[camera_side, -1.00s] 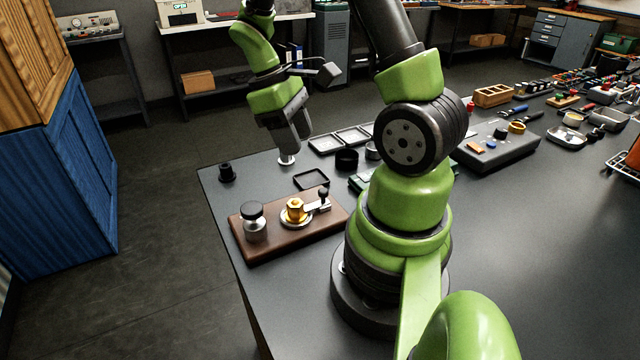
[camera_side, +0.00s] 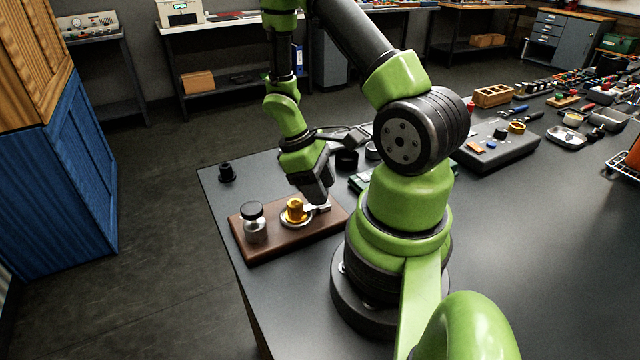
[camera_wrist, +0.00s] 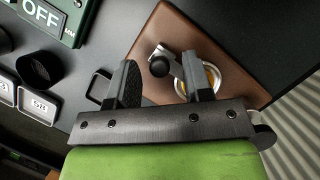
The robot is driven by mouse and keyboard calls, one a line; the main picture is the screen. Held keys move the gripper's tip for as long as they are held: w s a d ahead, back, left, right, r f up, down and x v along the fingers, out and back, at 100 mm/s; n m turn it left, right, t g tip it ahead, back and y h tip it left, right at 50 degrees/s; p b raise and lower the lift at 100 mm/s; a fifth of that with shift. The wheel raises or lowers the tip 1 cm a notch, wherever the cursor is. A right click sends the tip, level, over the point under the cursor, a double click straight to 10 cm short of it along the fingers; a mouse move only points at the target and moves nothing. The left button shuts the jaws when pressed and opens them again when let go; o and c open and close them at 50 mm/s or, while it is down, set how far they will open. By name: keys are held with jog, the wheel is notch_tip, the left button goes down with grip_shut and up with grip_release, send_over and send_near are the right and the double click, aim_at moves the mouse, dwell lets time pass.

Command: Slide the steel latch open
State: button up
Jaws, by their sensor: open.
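The steel latch (camera_wrist: 172,63) lies on a brown wooden base and has a round black knob (camera_wrist: 159,66). In the side view the latch (camera_side: 322,207) shows only in part, and my gripper hides its knob. A brass piece (camera_side: 296,211) stands in a round steel seat beside the latch. My gripper (camera_wrist: 160,80) is open, with one finger on each side of the knob in the wrist view. In the side view my gripper (camera_side: 318,196) is low over the latch end of the base. I cannot tell whether a finger touches the knob.
The wooden base (camera_side: 275,247) also carries a glass jar with a black lid (camera_side: 253,221). A small black cylinder (camera_side: 227,172) stands near the table's far left corner. In the wrist view, a green box marked OFF (camera_wrist: 55,18) and a black ring (camera_wrist: 40,69) lie at left.

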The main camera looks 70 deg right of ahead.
jog(key=shift+c, duration=0.2)
grip_shut()
jog(key=shift+s+d, duration=0.9)
jog(key=shift+o, duration=0.2)
grip_release()
jog(key=v, duration=1)
jog(key=shift+w, duration=0.1)
